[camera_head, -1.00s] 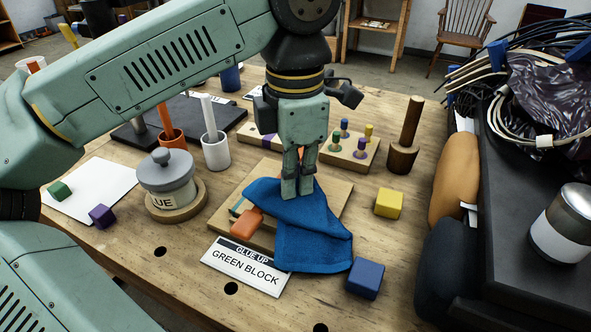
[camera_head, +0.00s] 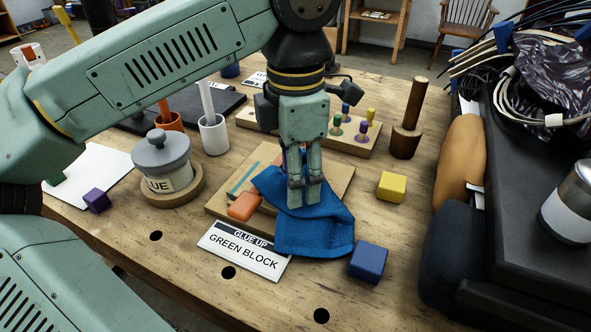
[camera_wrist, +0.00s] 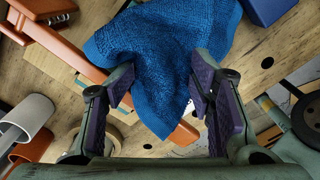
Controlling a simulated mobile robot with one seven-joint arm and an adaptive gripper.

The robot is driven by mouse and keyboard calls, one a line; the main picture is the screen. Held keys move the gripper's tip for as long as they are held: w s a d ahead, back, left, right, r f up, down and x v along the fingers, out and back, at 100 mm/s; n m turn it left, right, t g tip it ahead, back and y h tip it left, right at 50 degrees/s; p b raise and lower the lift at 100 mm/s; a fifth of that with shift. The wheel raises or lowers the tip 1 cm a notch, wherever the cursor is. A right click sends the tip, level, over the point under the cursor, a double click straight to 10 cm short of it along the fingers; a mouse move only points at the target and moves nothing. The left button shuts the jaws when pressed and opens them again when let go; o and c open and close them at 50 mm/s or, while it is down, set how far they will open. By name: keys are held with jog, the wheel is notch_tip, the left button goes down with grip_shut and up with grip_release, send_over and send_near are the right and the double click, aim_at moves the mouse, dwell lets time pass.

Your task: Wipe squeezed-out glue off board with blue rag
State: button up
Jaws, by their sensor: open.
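The blue rag (camera_head: 318,238) lies draped over the front right part of the wooden board (camera_head: 338,172) and hangs onto the bench. My gripper (camera_head: 305,200) points down at the rag's upper part. In the wrist view, my open fingers (camera_wrist: 162,88) stand apart, with the blue rag (camera_wrist: 165,50) between and beyond them. A thin teal strip (camera_head: 242,180) lies on the board left of the rag; I cannot tell whether it is glue. An orange clamp part (camera_head: 243,206) sits at the board's front left. Anything under the rag is hidden.
A "GLUE UP GREEN BLOCK" sign (camera_head: 243,252) lies in front of the board. A blue block (camera_head: 368,262) and yellow block (camera_head: 391,186) stand to the right. A glue pot (camera_head: 163,170) and white cup (camera_head: 214,135) stand left. A peg board (camera_head: 358,148) is behind.

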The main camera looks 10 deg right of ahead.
jog(key=shift+o, duration=1.4)
jog(key=shift+f, duration=0.15)
jog(key=shift+a+f+b, duration=0.1)
jog(key=shift+f+b, duration=0.9)
jog(key=shift+f, duration=0.1)
jog(key=shift+c, duration=0.3)
grip_shut()
jog(key=shift+r, duration=0.35)
jog(key=shift+w+r+p, duration=0.1)
jog(key=shift+p, duration=1.35)
